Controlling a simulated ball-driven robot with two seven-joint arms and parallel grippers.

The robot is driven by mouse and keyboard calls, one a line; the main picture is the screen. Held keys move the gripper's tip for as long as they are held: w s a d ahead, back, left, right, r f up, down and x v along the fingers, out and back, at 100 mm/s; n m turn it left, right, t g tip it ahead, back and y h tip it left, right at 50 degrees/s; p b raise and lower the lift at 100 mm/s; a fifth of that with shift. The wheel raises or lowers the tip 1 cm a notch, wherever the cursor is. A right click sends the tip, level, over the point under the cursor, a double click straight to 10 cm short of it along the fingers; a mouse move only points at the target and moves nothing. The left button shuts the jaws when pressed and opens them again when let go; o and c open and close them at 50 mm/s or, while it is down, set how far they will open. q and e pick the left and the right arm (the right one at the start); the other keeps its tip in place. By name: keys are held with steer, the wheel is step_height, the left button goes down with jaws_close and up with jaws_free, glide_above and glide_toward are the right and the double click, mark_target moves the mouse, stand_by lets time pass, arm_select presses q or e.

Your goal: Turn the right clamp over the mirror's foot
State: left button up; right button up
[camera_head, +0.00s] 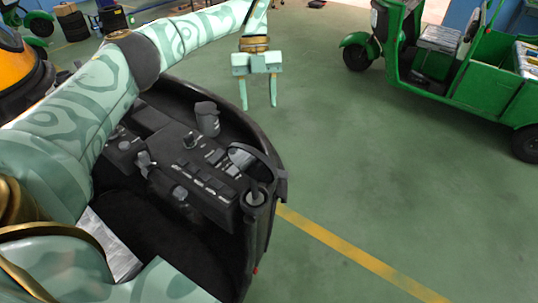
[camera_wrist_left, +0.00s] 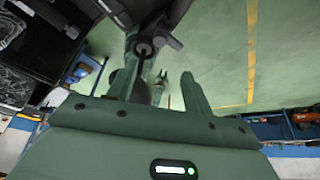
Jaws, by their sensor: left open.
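A dark oval mirror (camera_head: 243,157) stands at the right end of the black console in the head view. A round dark knob-like part (camera_head: 255,196) sits just below it, and I cannot tell whether this is its foot. I cannot make out the right clamp. My left gripper (camera_head: 259,104) is open and empty, with its fingers pointing down, above and beyond the console and apart from the mirror. Its spread fingers also show in the left wrist view (camera_wrist_left: 158,92). My right gripper is not recognisable in either view.
A green three-wheeler (camera_head: 455,65) stands at the upper right. Green floor with a yellow line (camera_head: 350,250) is clear to the right. Tires (camera_head: 112,18) stand at the upper left.

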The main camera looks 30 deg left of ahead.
arm_select(q)
steer(key=x, duration=1.6)
steer(key=shift+s+d, duration=0.15)
steer(key=shift+d, duration=0.05)
arm_select(e)
steer(key=shift+s+a+r, duration=0.1)
steer(key=shift+s+r, duration=0.1)
steer(key=shift+s, duration=0.55)
arm_select(q)
steer(key=shift+c, duration=0.3)
steer(key=c, duration=0.9)
